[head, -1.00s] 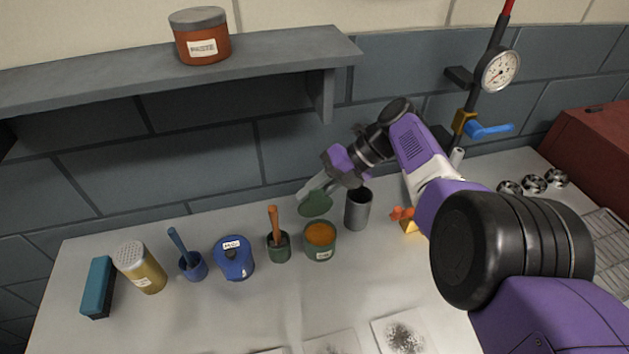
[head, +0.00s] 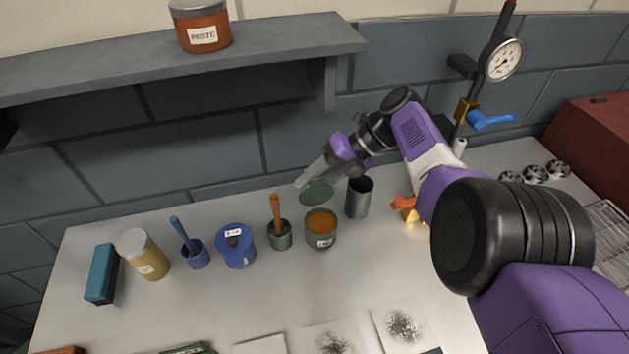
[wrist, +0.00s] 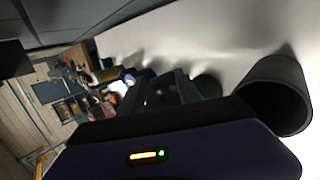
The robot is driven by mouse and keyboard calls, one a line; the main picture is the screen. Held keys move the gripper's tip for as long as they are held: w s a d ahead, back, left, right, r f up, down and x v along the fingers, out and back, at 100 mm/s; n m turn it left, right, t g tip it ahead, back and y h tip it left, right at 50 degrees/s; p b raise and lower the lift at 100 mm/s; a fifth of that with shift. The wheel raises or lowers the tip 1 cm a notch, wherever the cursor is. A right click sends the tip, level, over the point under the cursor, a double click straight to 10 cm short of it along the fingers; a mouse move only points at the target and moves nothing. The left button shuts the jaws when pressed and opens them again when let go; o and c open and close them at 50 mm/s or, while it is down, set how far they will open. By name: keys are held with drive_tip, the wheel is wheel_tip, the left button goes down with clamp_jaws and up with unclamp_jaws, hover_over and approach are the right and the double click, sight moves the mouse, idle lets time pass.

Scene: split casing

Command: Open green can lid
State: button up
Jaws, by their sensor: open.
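The green can (head: 321,231) stands on the table with its top uncovered, showing orange-brown contents. Its green lid (head: 317,192) stands tilted up behind the can's rim; I cannot tell whether it is joined to it. My gripper (head: 307,176) is open just above and behind the lid, with pale fingers pointing left. The head view does not settle whether they touch the lid. In the wrist view, the fingers (wrist: 170,88) show dark and blurred, with nothing clearly between them.
A grey cup (head: 359,198) stands right of the can, close under my wrist. A green pot with a brown handle (head: 279,230) and a blue can (head: 235,245) stand to its left. A shelf (head: 180,60) overhangs the back left. Spotted sheets (head: 404,328) lie in front.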

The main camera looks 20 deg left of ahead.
drive_tip(key=v, duration=0.7)
drive_tip(key=shift+d+r, duration=0.25)
drive_tip(key=shift+d, duration=0.05)
drive_tip(key=shift+w, duration=0.1)
